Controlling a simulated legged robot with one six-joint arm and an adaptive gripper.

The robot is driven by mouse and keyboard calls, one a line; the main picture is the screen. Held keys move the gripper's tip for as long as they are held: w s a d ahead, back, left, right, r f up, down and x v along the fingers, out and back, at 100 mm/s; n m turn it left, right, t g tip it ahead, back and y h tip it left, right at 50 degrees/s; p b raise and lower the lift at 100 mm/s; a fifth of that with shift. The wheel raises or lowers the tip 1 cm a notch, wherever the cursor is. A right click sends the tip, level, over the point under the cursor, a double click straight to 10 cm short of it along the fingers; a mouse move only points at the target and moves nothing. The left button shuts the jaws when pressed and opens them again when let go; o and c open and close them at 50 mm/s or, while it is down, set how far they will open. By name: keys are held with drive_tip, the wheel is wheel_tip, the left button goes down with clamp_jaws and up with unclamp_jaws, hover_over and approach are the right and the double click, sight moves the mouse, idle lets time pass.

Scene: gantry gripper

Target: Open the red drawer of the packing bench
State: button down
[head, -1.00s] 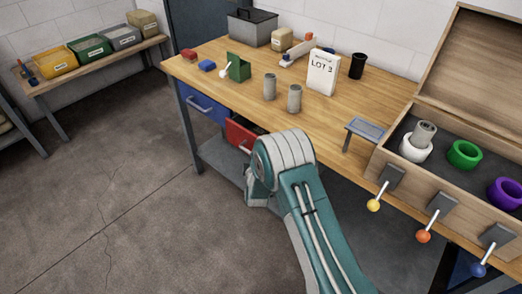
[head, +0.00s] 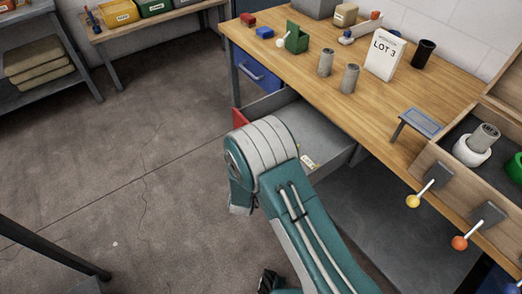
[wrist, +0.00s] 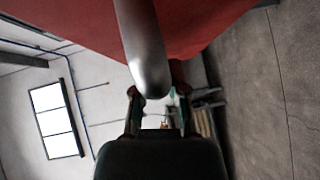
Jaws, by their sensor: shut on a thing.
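The red drawer of the packing bench stands well out from under the bench top; part of its red front (head: 240,119) shows in the head view, left of my arm. Its grey inside (head: 318,132) is exposed, with a small pale labelled item (head: 308,162) in it. In the wrist view the red front (wrist: 225,18) fills the top, and its metal handle (wrist: 145,55) runs down between my fingers. My gripper (wrist: 157,93) is shut on the handle. In the head view my own arm hides the gripper and handle.
The blue drawer (head: 260,72) beside it is shut. The bench top (head: 330,40) holds grey cylinders, a LOT 3 sign (head: 385,54) and a green holder (head: 297,38). Levers with coloured knobs (head: 413,201) stick out at right. The floor at left is open.

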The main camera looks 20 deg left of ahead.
drive_tip(key=shift+s+f, duration=0.25)
drive_tip(key=shift+f, duration=0.05)
drive_tip(key=c, duration=0.6)
unclamp_jaws()
drive_tip(key=shift+c, duration=0.2)
drive_tip(key=shift+w+a, duration=0.1)
drive_tip(key=shift+r, duration=0.1)
drive_tip(key=s+d+r, duration=0.1)
drive_tip(key=s, duration=1)
drive_tip(key=shift+s+d+r, duration=0.25)
drive_tip(key=shift+s+r, duration=0.05)
drive_tip(key=shift+s, duration=0.05)
